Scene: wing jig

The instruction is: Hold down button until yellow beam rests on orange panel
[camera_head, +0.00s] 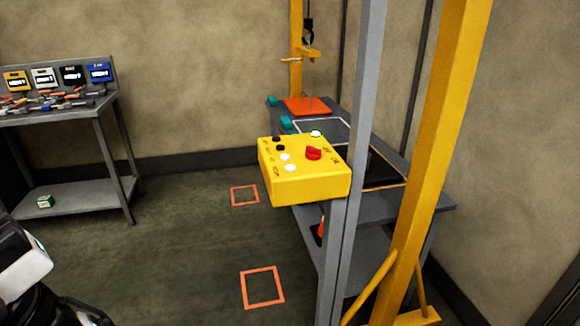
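A yellow control box (303,186) stands on a grey post in the middle of the view. Its top carries black and white push buttons (285,157), a red knob (313,153) and a pale button with a green rim (315,134). Behind it, an orange panel (307,106) lies flat at the far end of a grey workbench. A short yellow beam (311,54) hangs under a dark hook above the panel, with a clear gap between them. Part of my arm shows at the lower left. My gripper's fingers cannot be made out, and nothing of mine touches the box.
A yellow upright (440,140) and a grey post (362,150) stand close at right. Teal blocks (287,122) lie on the workbench edge. A grey table (98,118) with tools and colored bins stands at left. The floor between is open, with orange square outlines (262,305).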

